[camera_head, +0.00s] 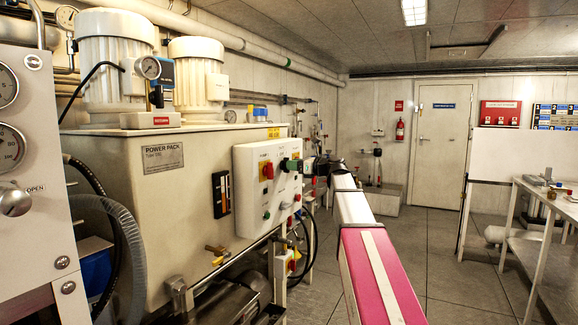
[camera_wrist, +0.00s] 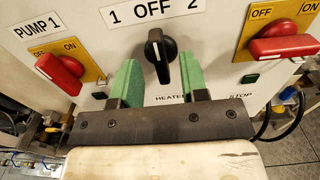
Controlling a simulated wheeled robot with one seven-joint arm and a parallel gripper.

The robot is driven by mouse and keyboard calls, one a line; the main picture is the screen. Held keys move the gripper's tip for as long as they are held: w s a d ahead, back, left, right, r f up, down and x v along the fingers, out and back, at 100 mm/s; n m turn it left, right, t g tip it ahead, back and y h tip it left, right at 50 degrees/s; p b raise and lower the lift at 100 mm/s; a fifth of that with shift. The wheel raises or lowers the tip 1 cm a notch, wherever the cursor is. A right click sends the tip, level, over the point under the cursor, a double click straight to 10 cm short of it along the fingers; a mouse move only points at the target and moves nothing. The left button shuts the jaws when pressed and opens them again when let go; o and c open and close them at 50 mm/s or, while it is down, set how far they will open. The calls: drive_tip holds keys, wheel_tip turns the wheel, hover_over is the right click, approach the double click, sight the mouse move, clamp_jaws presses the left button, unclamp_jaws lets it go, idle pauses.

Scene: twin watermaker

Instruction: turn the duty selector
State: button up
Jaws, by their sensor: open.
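The duty selector (camera_wrist: 157,68) is a black knob with a white line, on the white panel under the label "1 OFF 2" (camera_wrist: 153,11). Its line points up towards OFF. My gripper (camera_wrist: 159,62) is open, with one green finger to the left and one to the right of the knob in the wrist view. The knob shows between and beyond the fingertips. I cannot tell whether either finger touches it. In the head view, my arm reaches to the right side of the white control box (camera_head: 245,190), and the selector cannot be made out there.
A red switch (camera_wrist: 58,72) labelled PUMP 1 is on the left, and another red switch (camera_wrist: 284,47) is on the right, both on yellow plates. The power pack tank (camera_head: 120,165) stands left of the box. Open floor (camera_head: 460,275) lies to the right.

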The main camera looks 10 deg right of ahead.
drive_tip(key=shift+x, duration=1.25)
clamp_jaws()
drive_tip(key=shift+n, duration=0.5)
drive_tip(key=n, duration=0.3)
drive_tip(key=shift+s+n, duration=0.15)
drive_tip(key=shift+n, duration=0.15)
drive_tip(key=n, duration=0.4)
drive_tip(key=shift+s+a+f, duration=0.1)
drive_tip(key=shift+a, duration=0.05)
drive_tip(key=shift+n, duration=0.4)
